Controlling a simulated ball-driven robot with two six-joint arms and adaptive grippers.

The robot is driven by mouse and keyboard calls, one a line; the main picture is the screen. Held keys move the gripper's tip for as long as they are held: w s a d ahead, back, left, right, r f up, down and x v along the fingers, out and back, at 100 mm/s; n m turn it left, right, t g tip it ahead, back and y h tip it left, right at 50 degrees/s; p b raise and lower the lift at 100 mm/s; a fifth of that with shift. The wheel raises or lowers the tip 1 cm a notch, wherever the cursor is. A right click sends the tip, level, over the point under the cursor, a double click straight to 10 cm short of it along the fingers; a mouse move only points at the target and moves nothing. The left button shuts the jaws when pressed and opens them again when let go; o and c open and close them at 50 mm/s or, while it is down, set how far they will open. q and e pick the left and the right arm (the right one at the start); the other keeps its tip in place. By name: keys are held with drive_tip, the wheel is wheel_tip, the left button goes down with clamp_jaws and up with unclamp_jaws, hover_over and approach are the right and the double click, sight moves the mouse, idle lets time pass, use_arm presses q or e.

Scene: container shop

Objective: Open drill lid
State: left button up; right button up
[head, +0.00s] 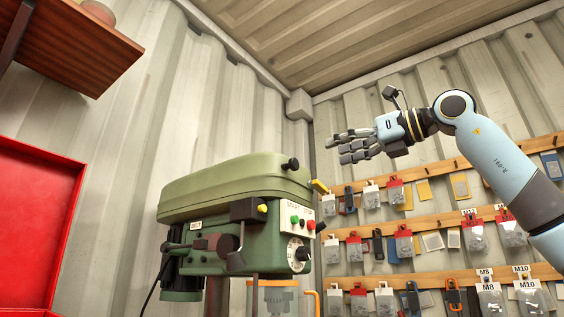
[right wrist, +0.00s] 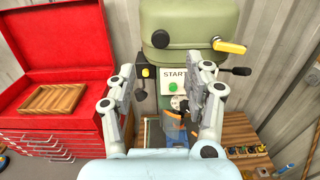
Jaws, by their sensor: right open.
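The green drill press (head: 245,215) stands left of centre in the head view, its rounded lid (head: 235,180) closed on top. A black knob (head: 290,163) sits on the lid's right end, and a yellow handle (head: 319,187) sticks out just below it. In the right wrist view the lid (right wrist: 185,22) is at the top, with the yellow handle (right wrist: 229,46) at its right. My right gripper (head: 340,146) is open and empty, raised to the right of the drill and apart from it. Its two fingers also show in the right wrist view (right wrist: 163,95). My left gripper is not in view.
A red tool chest (right wrist: 60,80) with an open lid and a wooden tray (right wrist: 53,98) stands left of the drill. A wooden shelf (head: 75,50) hangs at upper left. Racks of hanging packets (head: 403,243) line the wall behind my right arm. Air above the drill is clear.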

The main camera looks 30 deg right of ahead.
sight(296, 162)
drive_tip(key=p+x, duration=0.4)
drive_tip(key=x, duration=0.5)
drive_tip(key=shift+w+r+p, duration=0.1)
drive_tip(key=shift+w+p, duration=0.15)
drive_tip(key=shift+p, duration=0.05)
drive_tip(key=shift+w+a, duration=0.3)
drive_tip(key=shift+w, duration=0.25)
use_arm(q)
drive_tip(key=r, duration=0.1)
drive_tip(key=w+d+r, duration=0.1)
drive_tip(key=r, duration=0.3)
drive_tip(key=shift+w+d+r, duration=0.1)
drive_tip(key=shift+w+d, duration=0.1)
use_arm(e)
clamp_jaws()
